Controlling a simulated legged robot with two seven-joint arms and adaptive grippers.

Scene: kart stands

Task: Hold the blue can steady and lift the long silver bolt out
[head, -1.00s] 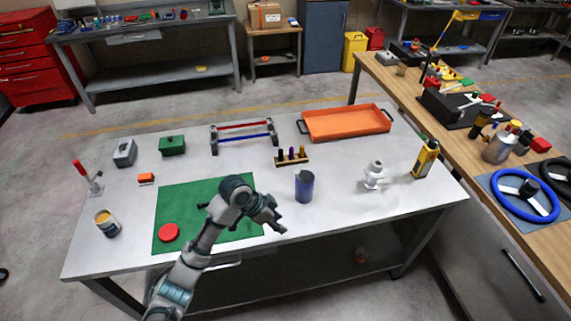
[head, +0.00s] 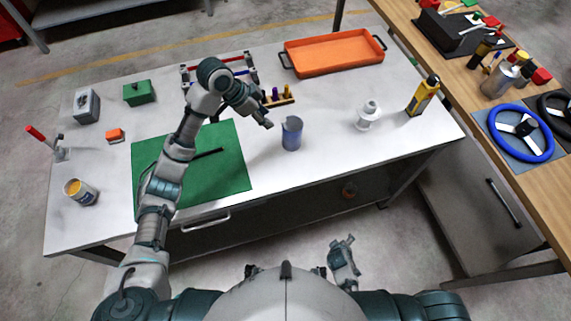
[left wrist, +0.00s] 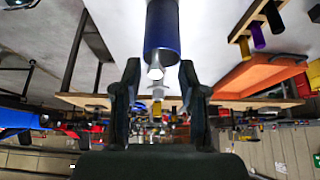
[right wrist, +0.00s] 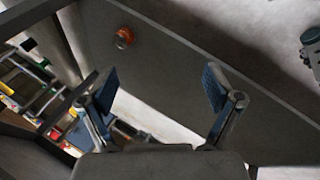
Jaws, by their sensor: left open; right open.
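The blue can (head: 291,136) stands upright on the white table, right of the green mat. It also shows in the left wrist view (left wrist: 161,25), upside down, just beyond the fingertips. A small silver round piece (left wrist: 155,72) shows at the can's rim there; I cannot tell for sure that it is the bolt. The bolt is not clear in the head view. My left gripper (head: 266,122) is open and empty, just left of the can, its fingers (left wrist: 160,75) pointing at it. My right gripper (head: 344,243) is open and empty, low in front of the table.
A white-silver part (head: 367,117) and a yellow bottle (head: 422,97) stand right of the can. A small wooden rack (head: 280,101) and an orange tray (head: 334,57) are behind it. The green mat (head: 220,170) lies to the left. The table front near the can is clear.

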